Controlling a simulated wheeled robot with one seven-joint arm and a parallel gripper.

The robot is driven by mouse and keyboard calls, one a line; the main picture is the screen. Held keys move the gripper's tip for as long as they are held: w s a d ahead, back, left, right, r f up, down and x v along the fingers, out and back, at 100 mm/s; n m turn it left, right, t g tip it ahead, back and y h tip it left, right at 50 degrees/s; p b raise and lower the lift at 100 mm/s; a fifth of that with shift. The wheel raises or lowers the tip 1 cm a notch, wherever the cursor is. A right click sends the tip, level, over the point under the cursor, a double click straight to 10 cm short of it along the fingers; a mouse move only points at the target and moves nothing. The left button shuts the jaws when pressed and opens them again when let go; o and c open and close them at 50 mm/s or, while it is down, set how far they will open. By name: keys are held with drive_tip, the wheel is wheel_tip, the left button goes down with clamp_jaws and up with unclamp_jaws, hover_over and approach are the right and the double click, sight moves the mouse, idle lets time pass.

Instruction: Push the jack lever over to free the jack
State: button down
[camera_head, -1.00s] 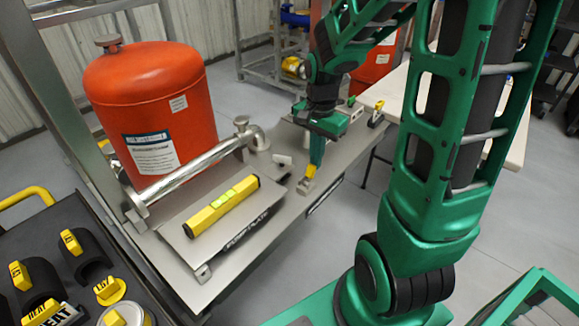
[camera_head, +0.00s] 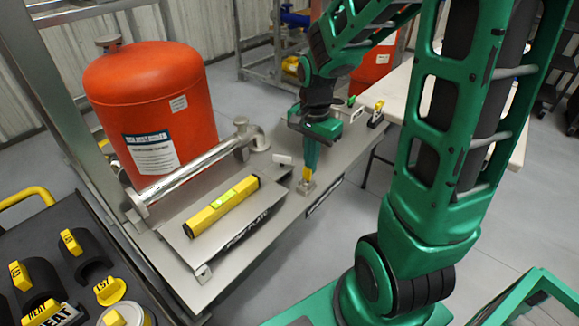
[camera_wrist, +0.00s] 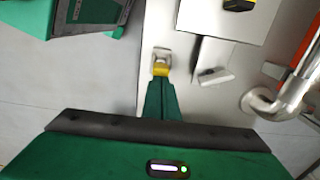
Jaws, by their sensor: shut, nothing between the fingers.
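A small grey metal block, apparently the jack (camera_head: 306,187), sits on the grey skid deck (camera_head: 268,225) to the right of the foot plate. A yellow piece, apparently its lever (camera_wrist: 160,69), shows beside the metal part in the wrist view. My gripper (camera_head: 310,166) is shut and empty, pointing down with its fingertips right at the yellow piece. The closed green fingers show in the wrist view (camera_wrist: 160,84). They hide part of the lever, so I cannot tell whether they touch it.
A yellow level (camera_head: 221,206) lies on the foot plate (camera_head: 190,230). A silver pipe (camera_head: 185,170) and red tank (camera_head: 150,105) stand to the left. A small grey bracket (camera_wrist: 214,76) is near my fingers. A black-and-yellow item (camera_head: 376,115) is further back.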

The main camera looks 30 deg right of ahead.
drive_tip(key=shift+s+a, duration=0.15)
drive_tip(key=shift+a, duration=0.3)
wheel_tip(320, 180, up, 7)
drive_tip(key=d, duration=0.1)
drive_tip(key=shift+w, duration=0.2)
idle(0.7)
drive_tip(key=shift+s, duration=0.1)
drive_tip(key=s+d+n, duration=0.2)
drive_tip(key=s+n, duration=0.1)
drive_tip(key=s, duration=0.6)
drive_tip(key=s+d+r+n, duration=0.1)
drive_tip(key=s+n, duration=0.3)
drive_tip(key=s, duration=0.5)
drive_tip(key=shift+s+d+n, duration=0.3)
drive_tip(key=shift+s+d, duration=0.05)
drive_tip(key=shift+d, duration=0.55)
